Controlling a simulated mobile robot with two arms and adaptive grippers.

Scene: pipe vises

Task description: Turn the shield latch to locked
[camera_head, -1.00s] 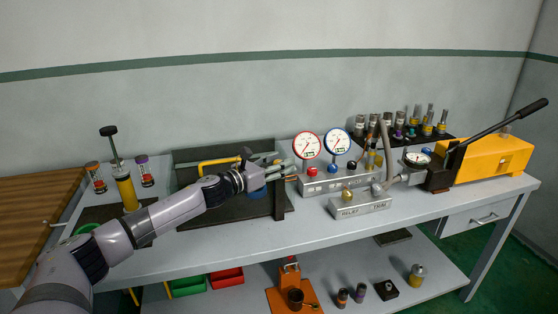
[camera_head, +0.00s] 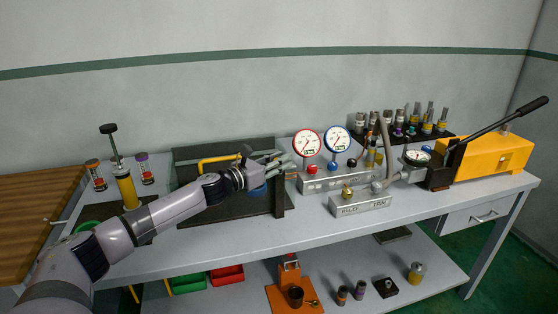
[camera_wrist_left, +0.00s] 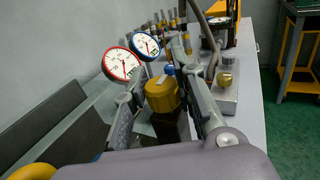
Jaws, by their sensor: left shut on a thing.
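The shield is a dark panel (camera_head: 190,165) with a yellow handle (camera_head: 215,160), standing on the workbench. The shield latch, a gold-yellow knob (camera_wrist_left: 161,94), sits on a dark post (camera_head: 279,203) at the shield's right edge. My left gripper (camera_head: 276,162) reaches over the shield to that post. In the left wrist view its fingers (camera_wrist_left: 158,82) lie on either side of the knob and are shut on it. In the head view the gripper hides the knob, and I cannot read the latch's position. My right gripper is not in view.
A red-rimmed gauge (camera_head: 307,143) and a blue-rimmed gauge (camera_head: 337,140) stand on a valve block (camera_head: 330,183) just right of the gripper. A yellow pump (camera_head: 492,158) with a long black lever is farther right. The bench front (camera_head: 250,228) is clear.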

